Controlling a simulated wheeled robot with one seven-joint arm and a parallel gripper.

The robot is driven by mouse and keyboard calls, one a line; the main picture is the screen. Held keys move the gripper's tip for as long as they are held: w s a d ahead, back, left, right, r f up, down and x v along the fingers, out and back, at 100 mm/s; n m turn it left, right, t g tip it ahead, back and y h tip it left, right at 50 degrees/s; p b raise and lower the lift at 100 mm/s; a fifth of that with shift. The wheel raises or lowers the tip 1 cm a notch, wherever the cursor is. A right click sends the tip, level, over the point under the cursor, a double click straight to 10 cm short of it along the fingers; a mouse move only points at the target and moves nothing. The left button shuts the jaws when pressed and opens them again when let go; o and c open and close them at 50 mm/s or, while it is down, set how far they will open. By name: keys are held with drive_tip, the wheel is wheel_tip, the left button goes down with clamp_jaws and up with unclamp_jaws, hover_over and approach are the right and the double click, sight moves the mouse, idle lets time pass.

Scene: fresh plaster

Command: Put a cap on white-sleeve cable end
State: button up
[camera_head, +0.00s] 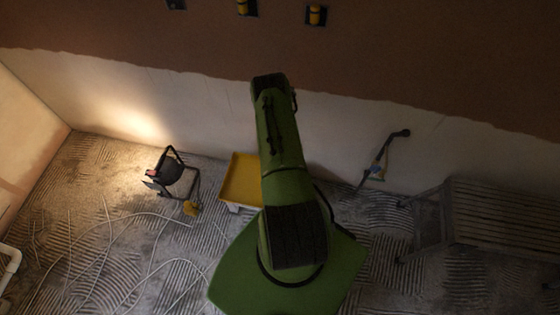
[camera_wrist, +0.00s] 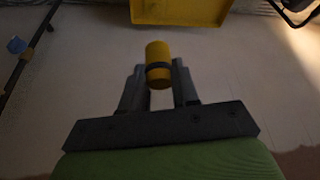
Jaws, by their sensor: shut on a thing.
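In the wrist view my gripper (camera_wrist: 159,82) is shut on a yellow cylindrical cap (camera_wrist: 158,52) with a dark band around it. The cap sticks out past the fingertips. In the head view my arm hides my gripper and the cap. On the brown upper wall two dark boxes, one at top centre (camera_head: 247,7) and one to its right (camera_head: 316,15), each show a yellow piece. A third dark box (camera_head: 175,4) at the top edge shows no yellow piece. I cannot make out a white-sleeve cable end.
A yellow tray (camera_head: 240,180) stands on the floor by the wall, partly behind my arm. A work lamp (camera_head: 172,172) lights the left wall. Loose cables (camera_head: 105,245) lie at the left. A slatted bench (camera_head: 500,220) stands at the right, and a black-handled tool (camera_head: 385,155) leans nearby.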

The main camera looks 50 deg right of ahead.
wheel_tip(320, 180, up, 14)
drive_tip(key=p, duration=0.9)
drive_tip(key=shift+r, duration=22.1)
